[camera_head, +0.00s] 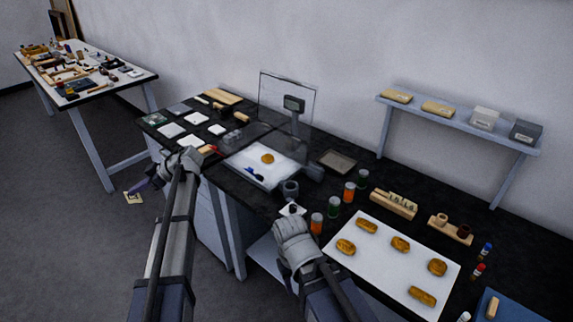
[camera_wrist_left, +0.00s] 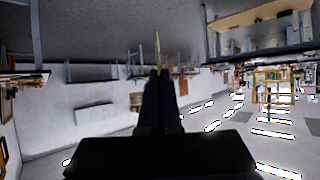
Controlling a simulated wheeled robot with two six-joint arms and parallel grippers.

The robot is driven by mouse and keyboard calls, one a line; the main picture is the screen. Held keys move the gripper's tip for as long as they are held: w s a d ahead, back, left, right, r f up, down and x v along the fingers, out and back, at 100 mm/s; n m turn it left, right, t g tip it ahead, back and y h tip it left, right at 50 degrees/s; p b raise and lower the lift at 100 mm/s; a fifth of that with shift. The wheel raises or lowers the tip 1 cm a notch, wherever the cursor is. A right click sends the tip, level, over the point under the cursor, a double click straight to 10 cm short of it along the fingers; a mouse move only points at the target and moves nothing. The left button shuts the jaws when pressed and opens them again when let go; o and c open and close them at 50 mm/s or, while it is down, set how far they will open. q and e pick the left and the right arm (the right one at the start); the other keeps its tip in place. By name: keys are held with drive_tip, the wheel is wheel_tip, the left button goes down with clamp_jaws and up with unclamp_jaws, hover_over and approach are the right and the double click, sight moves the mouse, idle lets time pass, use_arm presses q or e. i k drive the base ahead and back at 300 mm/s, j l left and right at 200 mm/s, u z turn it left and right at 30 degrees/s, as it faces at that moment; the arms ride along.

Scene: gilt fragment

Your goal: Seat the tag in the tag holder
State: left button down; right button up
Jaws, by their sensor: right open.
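A small cream tag (camera_head: 133,197) with a dark mark shows at the tip of my left gripper (camera_head: 141,188), left of the black worktable and over the floor. In the left wrist view the fingers (camera_wrist_left: 158,75) are closed together, with a thin pale edge, the tag (camera_wrist_left: 157,46), standing out between their tips. A wooden block with lettered pale pieces (camera_head: 393,203), apparently the tag holder, stands behind the white mat, far right of the left gripper. My right gripper (camera_head: 292,209) is open at the table's front edge; its fingers are small and partly hidden by its wrist.
The white mat (camera_head: 374,274) holds several golden pieces. Orange and green jars (camera_head: 349,192) stand beside it. A clear upright panel (camera_head: 287,98) and a white tray (camera_head: 263,167) lie further left. A wall shelf (camera_head: 459,124) hangs at right. Floor left of the table is mostly clear.

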sight(316, 170)
drive_tip(key=k, duration=0.65)
drive_tip(key=z, duration=1.25)
drive_tip(key=j+z, duration=0.2)
drive_tip(key=z, duration=0.5)
drive_tip(key=i+j, duration=0.1)
drive_tip(key=j, duration=1.8)
drive_tip(key=i, duration=0.05)
